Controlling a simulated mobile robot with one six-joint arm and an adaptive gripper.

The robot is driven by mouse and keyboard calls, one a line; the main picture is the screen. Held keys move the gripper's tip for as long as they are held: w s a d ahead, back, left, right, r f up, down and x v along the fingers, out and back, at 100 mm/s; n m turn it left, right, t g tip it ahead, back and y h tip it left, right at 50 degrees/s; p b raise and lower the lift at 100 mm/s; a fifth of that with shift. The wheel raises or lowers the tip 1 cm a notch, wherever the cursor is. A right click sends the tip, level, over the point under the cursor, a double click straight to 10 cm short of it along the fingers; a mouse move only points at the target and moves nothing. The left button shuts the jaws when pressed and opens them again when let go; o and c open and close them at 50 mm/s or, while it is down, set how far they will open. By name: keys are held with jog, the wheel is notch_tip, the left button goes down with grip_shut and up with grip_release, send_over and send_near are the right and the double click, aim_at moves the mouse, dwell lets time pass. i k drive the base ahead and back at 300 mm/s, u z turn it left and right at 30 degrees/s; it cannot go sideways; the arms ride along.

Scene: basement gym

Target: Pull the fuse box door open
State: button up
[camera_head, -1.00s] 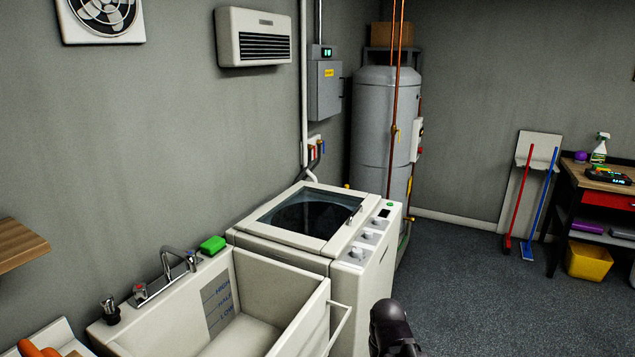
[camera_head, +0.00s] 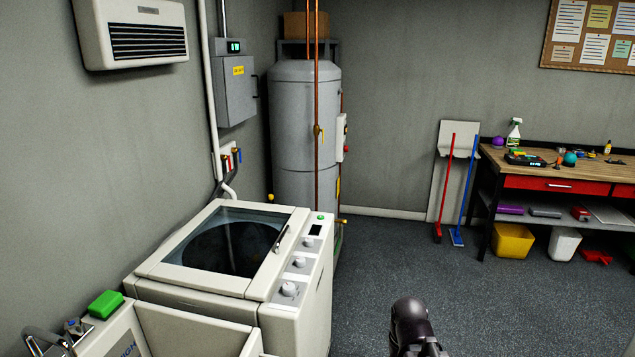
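The fuse box (camera_head: 236,91) is a grey metal box on the left wall, with a yellow label on its door and a dark handle on the door's right side. Its door looks shut. A small unit with a green display (camera_head: 234,47) sits just above it. A dark rounded part of my arm shows at the bottom, right of the washer and well apart from the fuse box. My gripper is not in this view.
A top-loading washer (camera_head: 312,286) stands below and in front of the fuse box. A grey water tank (camera_head: 291,149) with copper pipes stands just right of it. A sink with a green sponge (camera_head: 105,304) is at lower left. The floor (camera_head: 395,270) right of the washer is clear.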

aim_at(239, 75)
jog(key=z, duration=0.45)
jog(key=i, duration=0.75)
jog(key=z, duration=0.35)
jog(key=i, duration=1.55)
jog(key=u, duration=0.5)
jog(key=i, duration=0.65)
jog(key=u, duration=0.95)
jog(key=i, duration=0.6)
jog(key=u, duration=0.25)
